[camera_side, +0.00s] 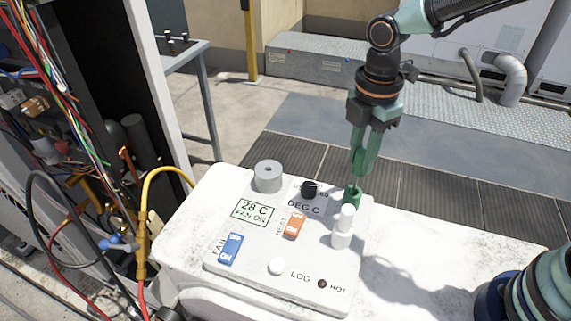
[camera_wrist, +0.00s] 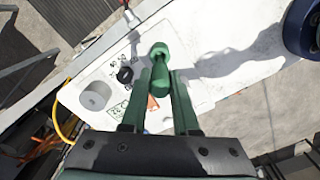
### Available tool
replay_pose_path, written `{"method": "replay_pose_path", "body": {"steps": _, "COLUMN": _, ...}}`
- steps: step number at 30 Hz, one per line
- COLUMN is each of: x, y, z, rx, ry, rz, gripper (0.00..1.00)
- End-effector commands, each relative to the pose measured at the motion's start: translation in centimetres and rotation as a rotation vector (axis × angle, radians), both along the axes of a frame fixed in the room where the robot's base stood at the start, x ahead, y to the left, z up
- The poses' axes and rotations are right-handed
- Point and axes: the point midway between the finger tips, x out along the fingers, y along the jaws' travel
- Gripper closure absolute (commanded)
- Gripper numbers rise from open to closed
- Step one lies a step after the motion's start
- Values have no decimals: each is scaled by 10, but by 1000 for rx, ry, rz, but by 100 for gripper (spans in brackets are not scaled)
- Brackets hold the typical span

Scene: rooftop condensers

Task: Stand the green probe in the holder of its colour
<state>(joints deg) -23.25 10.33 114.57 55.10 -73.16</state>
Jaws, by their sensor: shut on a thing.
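My gripper (camera_side: 357,172) is at the far right part of the white panel, pointing down, with green fingers. In the wrist view the gripper (camera_wrist: 162,75) is shut on the green probe (camera_wrist: 158,86), which runs between the fingers. A green round holder (camera_wrist: 160,50) appears just past the probe's end. In the side view this green holder (camera_side: 352,193) is directly under the fingertips, partly hidden by a white piece. I cannot tell whether the probe's tip is inside it. A white probe (camera_side: 348,211) stands upright in a white holder (camera_side: 341,238) in front.
The panel (camera_side: 215,188) carries a grey cylinder (camera_side: 268,176), a black knob (camera_side: 309,188), an orange switch (camera_side: 293,225), a blue switch (camera_side: 230,248) and a white button (camera_side: 277,266). Cables (camera_side: 140,230) hang at the left.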

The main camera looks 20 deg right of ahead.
Motion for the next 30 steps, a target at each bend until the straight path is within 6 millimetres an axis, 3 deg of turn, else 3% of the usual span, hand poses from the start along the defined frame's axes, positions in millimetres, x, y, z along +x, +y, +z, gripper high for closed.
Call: {"method": "replay_pose_path", "body": {"steps": 30, "x": 0, "y": 0, "z": -13, "rx": 0, "ry": 1, "rz": 0, "gripper": 100}}
